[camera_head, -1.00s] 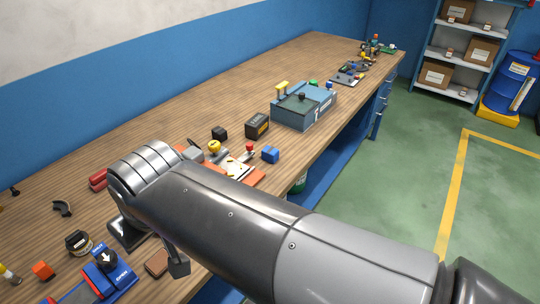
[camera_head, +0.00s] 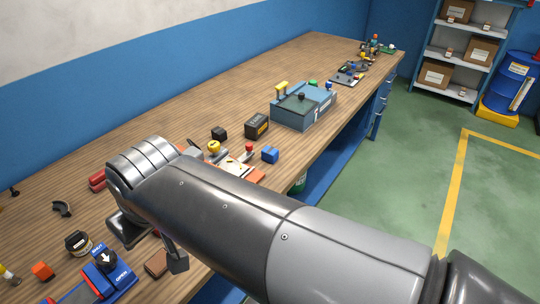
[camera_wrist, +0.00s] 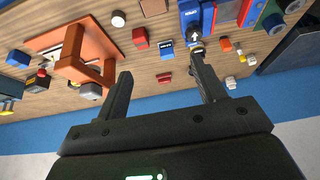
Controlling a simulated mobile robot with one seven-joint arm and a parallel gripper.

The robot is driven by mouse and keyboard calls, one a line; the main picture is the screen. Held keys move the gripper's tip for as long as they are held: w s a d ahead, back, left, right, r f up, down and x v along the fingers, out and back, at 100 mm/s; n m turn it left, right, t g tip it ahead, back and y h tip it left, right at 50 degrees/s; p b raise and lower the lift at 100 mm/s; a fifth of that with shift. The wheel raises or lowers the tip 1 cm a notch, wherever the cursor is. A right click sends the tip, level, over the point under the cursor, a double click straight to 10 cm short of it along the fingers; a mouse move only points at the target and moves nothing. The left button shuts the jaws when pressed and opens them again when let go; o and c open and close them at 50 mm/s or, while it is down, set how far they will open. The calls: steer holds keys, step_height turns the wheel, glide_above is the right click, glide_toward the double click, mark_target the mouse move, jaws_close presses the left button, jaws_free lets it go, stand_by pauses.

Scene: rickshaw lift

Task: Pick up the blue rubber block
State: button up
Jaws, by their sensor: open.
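A small blue block (camera_head: 270,155) sits near the right edge of the workbench, beyond my arm in the head view. A blue block (camera_wrist: 18,58) also shows at the left of the wrist view, beside the orange tray. My gripper (camera_wrist: 160,62) is open, with its two dark fingers apart and nothing held between them. It is well away from that block, above the bench. A smaller blue piece (camera_wrist: 166,44) shows between and beyond the fingertips in the wrist view. In the head view my arm hides much of the gripper and the bench below it.
The orange tray (camera_wrist: 88,68) stands close to one finger. A blue fixture (camera_head: 98,278) is at the lower left of the bench. A grey-blue box (camera_head: 305,108) and a black box (camera_head: 257,125) stand farther back. The bench's back left is clear.

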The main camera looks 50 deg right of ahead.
steer(key=w+d+r+g, duration=0.2)
steer(key=w+d, duration=0.7)
steer(key=g, duration=0.4)
glide_above(270, 150)
steer(key=shift+n, duration=0.3)
step_height(270, 150, down, 16)
steer(key=shift+s+d+f, duration=0.1)
step_height(270, 150, down, 5)
steer(key=shift+d+r, duration=0.1)
steer(key=shift+f, duration=3.05)
steer(key=shift+c, duration=0.2)
steer(key=c, duration=1.1)
